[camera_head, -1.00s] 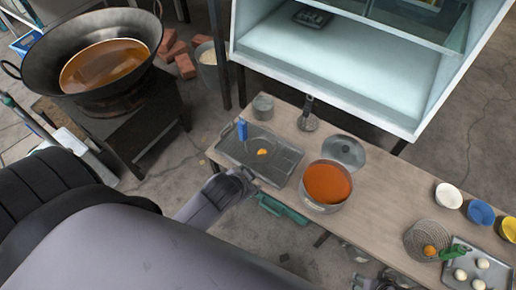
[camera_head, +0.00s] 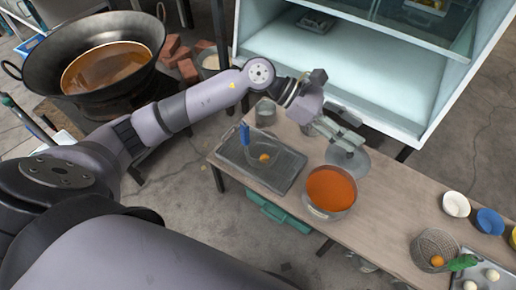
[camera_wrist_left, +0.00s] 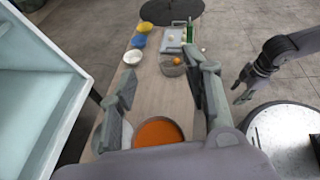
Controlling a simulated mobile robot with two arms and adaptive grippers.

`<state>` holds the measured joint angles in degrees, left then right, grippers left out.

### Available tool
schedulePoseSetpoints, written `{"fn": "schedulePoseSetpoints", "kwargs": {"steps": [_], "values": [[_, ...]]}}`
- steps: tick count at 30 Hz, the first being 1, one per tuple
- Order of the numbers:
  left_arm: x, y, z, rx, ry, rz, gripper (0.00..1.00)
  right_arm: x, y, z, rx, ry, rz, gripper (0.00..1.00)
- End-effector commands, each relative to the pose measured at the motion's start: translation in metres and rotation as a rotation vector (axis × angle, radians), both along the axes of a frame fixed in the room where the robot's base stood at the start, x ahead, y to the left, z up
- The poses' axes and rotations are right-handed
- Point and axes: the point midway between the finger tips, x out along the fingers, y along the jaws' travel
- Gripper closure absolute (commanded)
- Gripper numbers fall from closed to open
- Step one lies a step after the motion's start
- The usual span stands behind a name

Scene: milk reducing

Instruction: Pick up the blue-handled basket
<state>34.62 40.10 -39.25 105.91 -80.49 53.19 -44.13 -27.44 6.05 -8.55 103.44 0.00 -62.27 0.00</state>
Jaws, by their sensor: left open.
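The blue-handled basket (camera_head: 245,134) rests on a dark tray (camera_head: 229,151) at the left end of the table. Its blue handle stands up, and its mesh is hard to make out against the tray; a small orange ball lies there. My left gripper (camera_head: 341,134) is open and empty, above the table to the right of the basket, near the pot of red-orange liquid (camera_head: 330,189). The left wrist view shows its spread fingers (camera_wrist_left: 162,85) over that pot, without the blue-handled basket. My right gripper (camera_wrist_left: 242,91) is small at the right there; its jaw opening is unclear.
A green-handled basket (camera_head: 433,249) stands toward the right end of the table, near white, blue and yellow bowls. A grey can (camera_head: 265,112) stands behind the tray. A big wok (camera_head: 45,58) is at the left. A white cabinet (camera_head: 330,75) stands behind the table.

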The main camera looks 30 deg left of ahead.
Motion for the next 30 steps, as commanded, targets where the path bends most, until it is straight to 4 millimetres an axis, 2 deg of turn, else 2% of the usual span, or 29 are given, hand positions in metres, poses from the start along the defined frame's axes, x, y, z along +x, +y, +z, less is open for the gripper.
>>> {"fn": "schedulePoseSetpoints", "kwargs": {"steps": [3,5,6,9,12,13,16,20,30], "values": [[0.016,0.065,-0.038,0.375,-0.086,-0.100,0.55,-0.005,0.000,-0.020,-0.001,0.011,0.001,0.55],[0.022,0.105,-0.051,0.555,-0.101,-0.142,0.55,-0.008,-0.001,-0.029,-0.001,0.014,0.002,0.55],[0.026,0.133,-0.056,0.666,-0.099,-0.165,0.55,-0.010,-0.001,-0.035,-0.002,0.017,0.003,0.55],[0.031,0.200,-0.057,0.905,-0.071,-0.206,0.55,-0.014,-0.002,-0.048,-0.002,0.022,0.004,0.55],[0.031,0.250,-0.050,1.070,-0.024,-0.228,0.55,-0.017,-0.002,-0.056,-0.003,0.025,0.004,0.55],[0.030,0.261,-0.048,1.104,-0.011,-0.233,0.55,-0.018,-0.002,-0.058,-0.003,0.025,0.005,0.55],[0.028,0.285,-0.043,1.177,0.021,-0.241,0.55,-0.020,-0.002,-0.062,-0.002,0.027,0.005,0.55],[0.025,0.293,-0.053,1.203,0.038,-0.248,0.55,-0.018,-0.002,-0.060,-0.002,0.024,0.005,0.55],[0.025,0.291,-0.126,1.197,0.038,-0.248,0.55,-0.007,-0.001,-0.038,0.000,0.010,0.002,0.55]]}}
